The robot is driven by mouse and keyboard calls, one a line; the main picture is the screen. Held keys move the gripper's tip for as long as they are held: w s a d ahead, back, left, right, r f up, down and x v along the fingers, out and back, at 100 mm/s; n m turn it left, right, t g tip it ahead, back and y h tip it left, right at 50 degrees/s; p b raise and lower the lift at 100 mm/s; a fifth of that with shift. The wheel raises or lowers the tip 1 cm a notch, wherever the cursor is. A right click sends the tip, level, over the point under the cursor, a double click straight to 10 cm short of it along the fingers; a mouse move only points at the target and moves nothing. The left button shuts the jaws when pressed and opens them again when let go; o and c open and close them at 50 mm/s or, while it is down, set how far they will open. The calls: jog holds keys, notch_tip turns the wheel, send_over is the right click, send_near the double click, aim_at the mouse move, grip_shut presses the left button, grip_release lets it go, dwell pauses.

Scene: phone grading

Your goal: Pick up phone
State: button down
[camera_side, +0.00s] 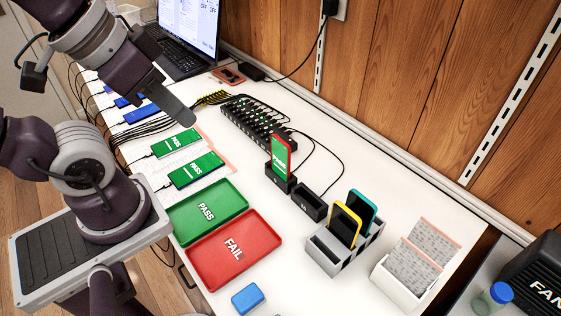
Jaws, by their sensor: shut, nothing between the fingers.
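My gripper (177,108) is shut and empty, above the left part of the white table, short of the phones. Two phones with green PASS screens, one farther (175,142) and one nearer (194,169), lie flat on the table with cables attached. Another phone (281,155) with a green and red screen stands upright in a black dock (279,179). A yellow-edged phone (345,223) and a teal-edged phone (363,206) stand in a grey slotted rack (326,250). Blue-screened phones (141,114) lie at the far left, partly behind my arm.
A green PASS tray (225,192) and a red FAIL tray (262,243) lie empty at the front. An empty black dock (309,205), a cabled hub (255,122), a laptop (183,45), a blue block (247,298) and a white card holder (400,285) stand around.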

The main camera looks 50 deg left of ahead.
jog(key=c, duration=1.4)
grip_release()
jog(key=n+g, duration=0.5)
jog(key=n, duration=1.3)
send_over(281, 150)
jog(key=f, duration=2)
jog(key=shift+w+a+f, duration=0.15)
jog(key=shift+w, duration=0.1)
jog(key=shift+g, duration=0.3)
jog(key=f, duration=0.8)
jog(key=shift+a, duration=0.3)
